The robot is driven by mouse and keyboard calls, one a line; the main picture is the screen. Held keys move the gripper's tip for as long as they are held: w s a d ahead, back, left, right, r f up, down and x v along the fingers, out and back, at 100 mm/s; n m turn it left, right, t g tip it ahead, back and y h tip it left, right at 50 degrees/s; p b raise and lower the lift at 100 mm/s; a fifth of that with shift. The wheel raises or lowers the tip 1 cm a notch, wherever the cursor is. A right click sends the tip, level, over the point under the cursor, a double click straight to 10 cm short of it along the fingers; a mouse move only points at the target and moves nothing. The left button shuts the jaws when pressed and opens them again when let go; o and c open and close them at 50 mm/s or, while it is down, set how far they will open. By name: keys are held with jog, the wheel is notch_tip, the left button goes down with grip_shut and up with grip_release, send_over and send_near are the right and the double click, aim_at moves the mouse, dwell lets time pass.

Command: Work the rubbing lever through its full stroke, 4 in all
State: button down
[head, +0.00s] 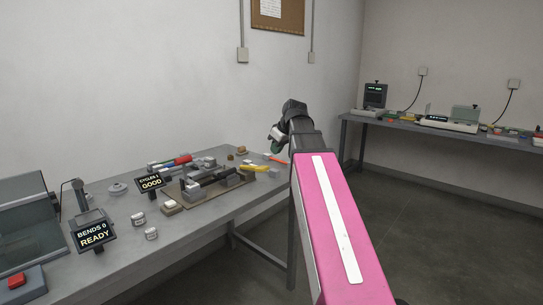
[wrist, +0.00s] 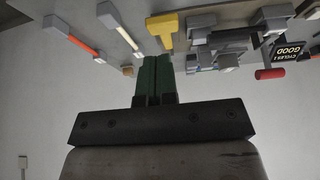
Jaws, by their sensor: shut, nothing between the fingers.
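The rubbing rig (head: 186,203) sits on a brown base on the left bench, with grey blocks and dark bars. It also shows in the wrist view (wrist: 231,58). A red grip (head: 183,159) lies at its back left and shows in the wrist view (wrist: 270,73); whether it is the rubbing lever, I cannot tell. The rig's display (head: 150,182) reads CYCLES 1, GOOD. My gripper (head: 274,148) is shut and empty, right of the rig and above the bench. Its green fingers (wrist: 157,58) are together, apart from the yellow T-shaped piece (wrist: 162,30).
A second display (head: 93,232) reads BENDS 0, READY, near a red button (head: 17,281). Small jars (head: 151,234) stand at the bench's front. Another bench (head: 440,128) with instruments is far right.

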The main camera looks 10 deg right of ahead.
aim_at(261, 167)
jog(key=w+a+r+g+h, duration=0.2)
jog(key=w+a+r, duration=0.2)
jog(key=r, duration=0.3)
jog(key=shift+w+g, duration=0.35)
jog(key=shift+g, duration=0.05)
jog(key=shift+f, duration=0.15)
jog(key=f, duration=0.8)
jog(key=w+f, duration=0.1)
jog(key=f, duration=0.3)
jog(key=shift+a+f, duration=0.25)
jog(key=shift+a, duration=0.15)
jog(key=shift+f, duration=0.55)
jog(key=shift+d, duration=0.1)
